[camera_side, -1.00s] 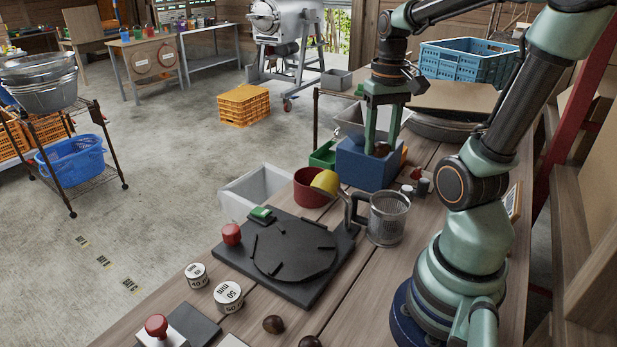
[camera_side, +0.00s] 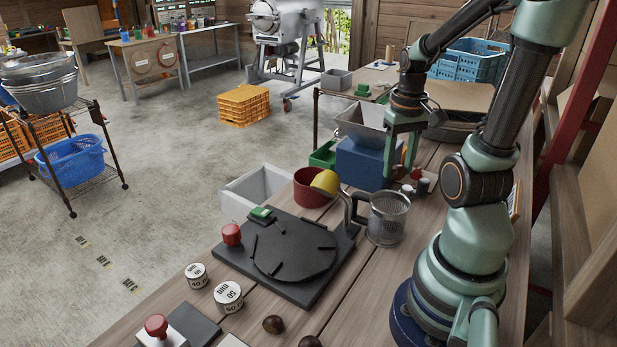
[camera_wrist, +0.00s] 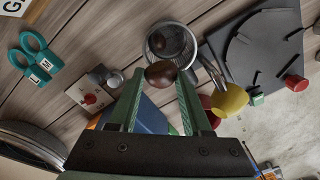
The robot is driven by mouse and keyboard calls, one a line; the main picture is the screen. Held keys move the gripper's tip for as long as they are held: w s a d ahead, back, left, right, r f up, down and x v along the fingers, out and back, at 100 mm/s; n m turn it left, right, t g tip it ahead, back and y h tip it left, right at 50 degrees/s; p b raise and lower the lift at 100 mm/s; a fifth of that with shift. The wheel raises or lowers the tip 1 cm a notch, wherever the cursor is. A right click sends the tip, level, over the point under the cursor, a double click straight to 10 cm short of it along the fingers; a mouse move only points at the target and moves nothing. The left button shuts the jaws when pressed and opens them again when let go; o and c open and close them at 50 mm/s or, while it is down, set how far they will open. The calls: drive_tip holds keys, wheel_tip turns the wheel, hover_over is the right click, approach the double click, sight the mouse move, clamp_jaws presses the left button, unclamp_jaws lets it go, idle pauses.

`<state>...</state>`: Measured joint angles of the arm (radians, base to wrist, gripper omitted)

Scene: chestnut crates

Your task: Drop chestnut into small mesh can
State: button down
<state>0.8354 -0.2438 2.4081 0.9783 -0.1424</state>
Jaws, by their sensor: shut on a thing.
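My gripper (camera_side: 402,174) is shut on a brown chestnut (camera_wrist: 160,76), pinched between the fingertips in the wrist view. In the side view it is just right of the blue box (camera_side: 360,163), and the held chestnut is barely visible there. The small mesh can (camera_side: 386,219), a metal mesh cylinder with a handle, stands upright nearer the camera than my gripper. In the wrist view the can (camera_wrist: 186,42) is beyond the fingertips, its open top in view and partly covered by the chestnut. A dark round thing (camera_wrist: 157,42) shows within its rim, apparently another chestnut.
A red pot (camera_side: 309,188) with a yellow thing (camera_side: 325,181) stands left of the can. A black plate device (camera_side: 290,254) lies nearer the camera. Loose chestnuts (camera_side: 274,324) lie at the front.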

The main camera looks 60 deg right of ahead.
drive_tip(key=shift+f, duration=0.15)
drive_tip(key=shift+c, duration=1.3)
unclamp_jaws()
wheel_tip(320, 180, up, 12)
drive_tip(key=w+a+f+n+t, duration=0.1)
drive_tip(key=w+a+n, duration=0.3)
drive_tip(key=a, duration=0.6)
drive_tip(key=w+a+f+n+t, duration=0.1)
drive_tip(key=w+a+n+t, duration=0.3)
drive_tip(key=a, duration=0.5)
drive_tip(key=w, duration=0.2)
drive_tip(key=shift+w+a+f+t, duration=0.15)
drive_tip(key=shift+w+a+t, duration=0.15)
drive_tip(key=shift+w+a, duration=0.05)
